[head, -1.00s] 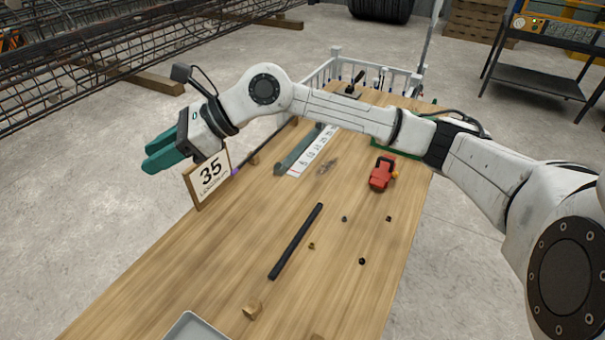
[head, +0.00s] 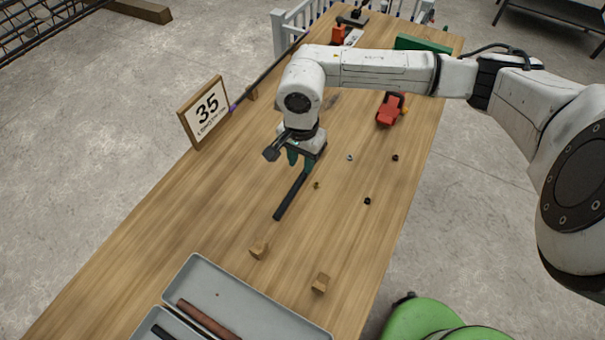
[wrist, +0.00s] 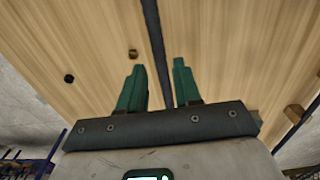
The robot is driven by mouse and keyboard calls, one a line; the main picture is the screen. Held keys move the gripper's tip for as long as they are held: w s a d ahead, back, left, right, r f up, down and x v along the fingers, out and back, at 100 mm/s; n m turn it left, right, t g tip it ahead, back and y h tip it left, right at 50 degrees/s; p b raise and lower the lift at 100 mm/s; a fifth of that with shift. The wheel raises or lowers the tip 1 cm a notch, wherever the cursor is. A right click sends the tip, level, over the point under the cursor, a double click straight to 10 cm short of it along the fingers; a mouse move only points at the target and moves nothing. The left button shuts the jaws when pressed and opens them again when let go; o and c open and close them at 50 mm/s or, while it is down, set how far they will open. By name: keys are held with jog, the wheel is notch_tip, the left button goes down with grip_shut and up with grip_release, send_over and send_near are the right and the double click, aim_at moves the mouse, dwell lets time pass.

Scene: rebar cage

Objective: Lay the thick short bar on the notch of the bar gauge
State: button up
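A dark, straight bar (head: 288,200) lies on the wooden table, its far end under my gripper. My gripper (head: 302,162) points down over it. In the wrist view my gripper (wrist: 158,65) has its green fingers apart, and the bar (wrist: 153,30) runs through the gap between them, touching neither visibly. I cannot tell how far above the table the fingertips are. The bar gauge is mostly hidden behind my arm; a white strip (head: 352,38) past the arm may be part of it. Its notch is not visible.
A "35" sign (head: 205,112) stands left; a red tool (head: 390,108) lies right. Small nuts are scattered right of the bar.

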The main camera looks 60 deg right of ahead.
aim_at(303, 175)
jog(key=shift+s+d+f+p, duration=0.1)
jog(key=shift+f+p, duration=0.7)
jog(key=shift+f, duration=1.95)
grip_shut()
jog(key=shift+r, duration=0.1)
